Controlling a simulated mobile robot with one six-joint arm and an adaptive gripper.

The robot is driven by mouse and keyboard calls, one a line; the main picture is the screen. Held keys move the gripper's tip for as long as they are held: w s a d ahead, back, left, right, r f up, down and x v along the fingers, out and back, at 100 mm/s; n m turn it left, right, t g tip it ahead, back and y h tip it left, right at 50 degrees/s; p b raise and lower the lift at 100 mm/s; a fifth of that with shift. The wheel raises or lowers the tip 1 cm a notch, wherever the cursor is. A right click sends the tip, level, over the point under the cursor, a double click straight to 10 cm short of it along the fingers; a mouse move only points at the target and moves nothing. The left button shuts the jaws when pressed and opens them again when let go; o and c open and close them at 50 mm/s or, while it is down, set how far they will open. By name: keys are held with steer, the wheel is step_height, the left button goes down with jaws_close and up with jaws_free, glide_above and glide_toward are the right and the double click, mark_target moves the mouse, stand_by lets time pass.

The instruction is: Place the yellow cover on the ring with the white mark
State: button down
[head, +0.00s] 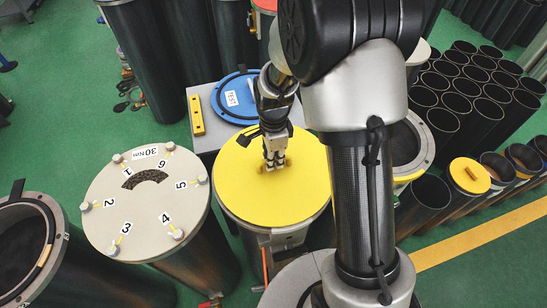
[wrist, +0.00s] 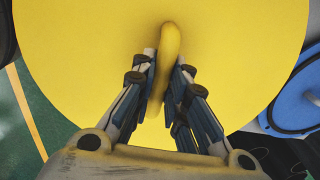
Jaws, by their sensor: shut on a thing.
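The large round yellow cover (head: 240,205) lies flat in the middle of the head view, over a cylinder whose metal flange (head: 290,238) shows below its front edge. I cannot tell whether it rests on it. My gripper (head: 274,160) is shut on the cover's yellow handle (wrist: 169,42). The cover (wrist: 80,60) fills most of the wrist view. An open cylinder with a grey ring (head: 60,235) is at the far left; it has a black tab and a small pale mark. Another grey ring (head: 426,140) is partly hidden behind my arm, so I cannot tell its marks.
A grey numbered lid (head: 145,215) tops a cylinder left of the yellow cover. A blue disc labelled TEST (head: 235,98) and a yellow level (head: 196,115) lie behind. Several open black tubes (head: 465,70) and a small yellow cap (head: 468,175) are at right.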

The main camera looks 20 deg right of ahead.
steer(key=shift+f+b, duration=0.4)
steer(key=shift+f, duration=0.15)
steer(key=c, duration=1.6)
jaws_free()
steer(key=shift+r+p, duration=0.5)
step_height(320, 180, up, 12)
steer(key=s+r+n+t, duration=0.1)
steer(key=s+r+n, duration=0.3)
steer(key=s+n, duration=0.2)
steer(key=s+r+n+t, duration=0.2)
steer(key=s+r+n, duration=0.2)
steer(key=s+n, duration=0.2)
steer(key=s+r+n+t, duration=0.1)
steer(key=s+r+n, duration=0.3)
steer(key=s, duration=0.5)
steer(key=shift+s+n+t, duration=0.2)
steer(key=shift+n+t, duration=0.1)
steer(key=shift+n, duration=0.7)
